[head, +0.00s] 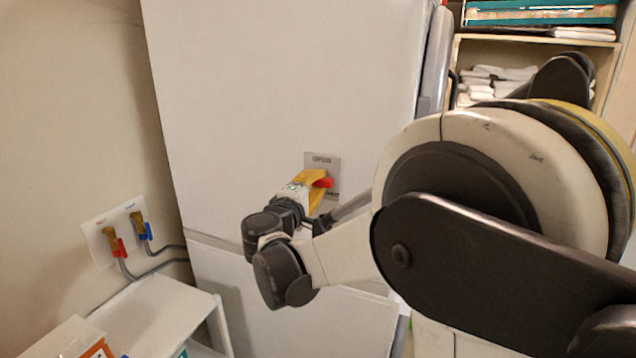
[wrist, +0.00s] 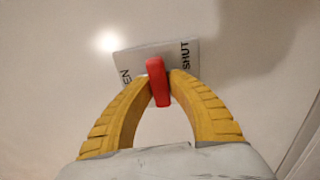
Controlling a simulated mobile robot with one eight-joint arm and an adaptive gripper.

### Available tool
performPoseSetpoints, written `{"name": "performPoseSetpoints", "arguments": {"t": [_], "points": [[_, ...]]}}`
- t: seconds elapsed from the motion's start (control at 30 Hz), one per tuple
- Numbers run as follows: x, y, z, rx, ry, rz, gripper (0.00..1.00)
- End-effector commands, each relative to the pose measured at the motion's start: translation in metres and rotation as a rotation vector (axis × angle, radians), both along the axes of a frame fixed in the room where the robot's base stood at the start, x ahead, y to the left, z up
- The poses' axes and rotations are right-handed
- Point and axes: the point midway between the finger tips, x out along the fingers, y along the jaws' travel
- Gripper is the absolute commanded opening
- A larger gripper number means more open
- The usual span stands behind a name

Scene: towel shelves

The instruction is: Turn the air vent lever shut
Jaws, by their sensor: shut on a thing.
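The air vent lever is a red bar (head: 327,183) on a small grey label plate (head: 334,163) fixed to the tall white panel. My gripper (head: 316,184) has yellow fingers and is at the lever. In the wrist view my gripper (wrist: 157,88) has its two fingers closed against the sides of the red lever (wrist: 158,72). The plate (wrist: 140,57) shows "SHUT" on the right and letters ending in "EN" on the left. The lever stands between these two words. My fingers and the lever hide the middle of the plate.
The white panel (head: 270,90) is flat and clear around the plate. At left are two wall taps, one with a red handle (head: 118,246) and one with blue (head: 145,232). A white cart (head: 165,305) stands below them. Towel shelves (head: 540,42) are at upper right.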

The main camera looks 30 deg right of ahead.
Motion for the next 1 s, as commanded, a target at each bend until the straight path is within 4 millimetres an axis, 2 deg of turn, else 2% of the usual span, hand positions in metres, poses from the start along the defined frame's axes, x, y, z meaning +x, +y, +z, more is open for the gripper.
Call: {"name": "performPoseSetpoints", "arguments": {"t": [0.57,0.6,0.63,1.0], "points": [[0.0004,0.0000,0.0007,0.016,-0.023,0.000,0.00],[0.0004,0.0000,0.0007,0.016,-0.023,0.000,0.31],[0.0004,0.0000,0.0006,0.016,-0.023,0.000,0.40],[-0.0021,0.0037,0.0003,0.017,-0.022,0.001,0.41]]}}
